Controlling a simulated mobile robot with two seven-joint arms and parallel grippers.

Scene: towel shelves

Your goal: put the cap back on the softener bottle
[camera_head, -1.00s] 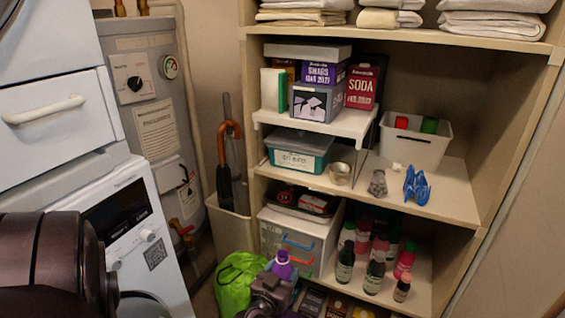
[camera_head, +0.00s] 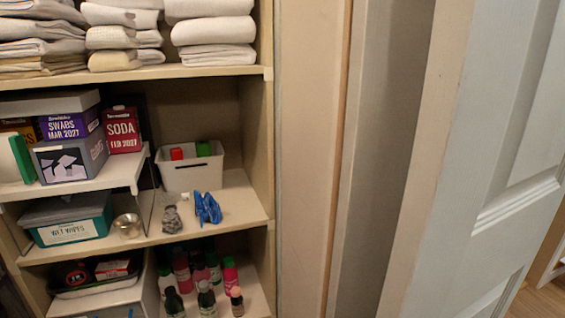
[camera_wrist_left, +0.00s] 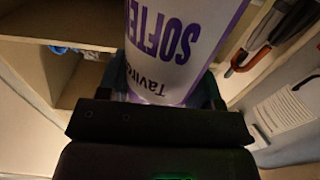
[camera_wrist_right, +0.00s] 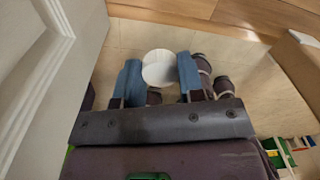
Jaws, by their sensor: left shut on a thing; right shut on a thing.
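The softener bottle (camera_wrist_left: 180,45) is white with purple lettering and shows upside down in the left wrist view. My left gripper (camera_wrist_left: 165,95) is shut on it; the bottle's top is out of the frame. My right gripper (camera_wrist_right: 158,75) is shut on a round white piece that looks like the cap (camera_wrist_right: 158,68), between its two blue fingers in the right wrist view. Neither gripper shows in the head view, so the distance between bottle and cap cannot be told.
The shelf unit (camera_head: 262,150) fills the left of the head view, with folded towels (camera_head: 212,30), a white bin (camera_head: 190,172), a blue clip-like thing (camera_head: 207,208) and several bottles low down. A pale door (camera_head: 490,170) stands at the right.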

